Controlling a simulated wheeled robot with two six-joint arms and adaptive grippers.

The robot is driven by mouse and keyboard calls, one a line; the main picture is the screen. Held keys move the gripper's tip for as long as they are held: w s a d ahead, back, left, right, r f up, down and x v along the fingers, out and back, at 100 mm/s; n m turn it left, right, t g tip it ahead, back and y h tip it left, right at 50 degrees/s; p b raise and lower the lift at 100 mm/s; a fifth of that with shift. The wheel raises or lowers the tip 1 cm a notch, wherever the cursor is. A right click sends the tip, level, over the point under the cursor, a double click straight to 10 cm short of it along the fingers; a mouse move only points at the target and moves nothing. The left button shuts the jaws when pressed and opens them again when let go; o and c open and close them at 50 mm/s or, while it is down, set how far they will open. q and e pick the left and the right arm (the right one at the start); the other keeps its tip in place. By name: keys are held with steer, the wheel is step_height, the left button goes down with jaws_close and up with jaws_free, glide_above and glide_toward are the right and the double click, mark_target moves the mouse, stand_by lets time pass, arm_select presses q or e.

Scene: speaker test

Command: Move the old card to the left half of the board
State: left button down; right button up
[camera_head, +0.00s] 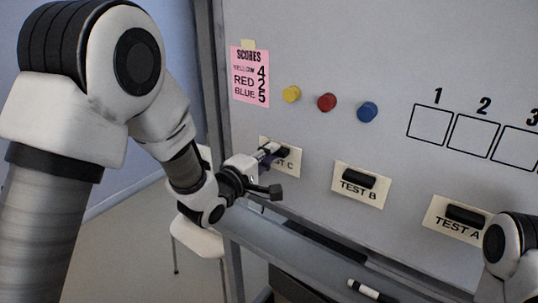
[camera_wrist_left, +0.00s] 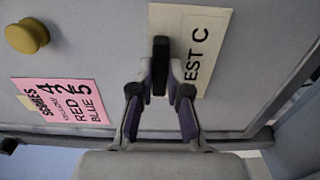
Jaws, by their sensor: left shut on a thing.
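The board (camera_head: 330,40) is a pale upright panel in the head view. A cream card lettered TEST C (camera_head: 291,166) is on its left part, partly covered by my gripper; it also shows in the left wrist view (camera_wrist_left: 208,45). My left gripper (camera_head: 266,155) is shut on the black handle (camera_wrist_left: 160,52) of that card. Cards TEST B (camera_head: 360,197) and TEST A (camera_head: 447,232) are farther right, each with a black handle. A pink SCORES card (camera_head: 239,88) is at the upper left. I cannot tell which is the old card. My right gripper is out of view.
Yellow (camera_head: 291,93), red (camera_head: 326,102) and blue (camera_head: 367,112) magnets sit above the TEST cards. Numbered squares (camera_head: 430,125) are at the right. A ledge (camera_head: 300,255) with a marker (camera_head: 364,289) runs below.

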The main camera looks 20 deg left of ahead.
arm_select(q)
steer(key=shift+w, duration=0.15)
steer(key=c, duration=0.7)
jaws_free()
steer(key=shift+o, duration=0.2)
steer(key=v, duration=0.7)
steer(key=shift+b, duration=0.4)
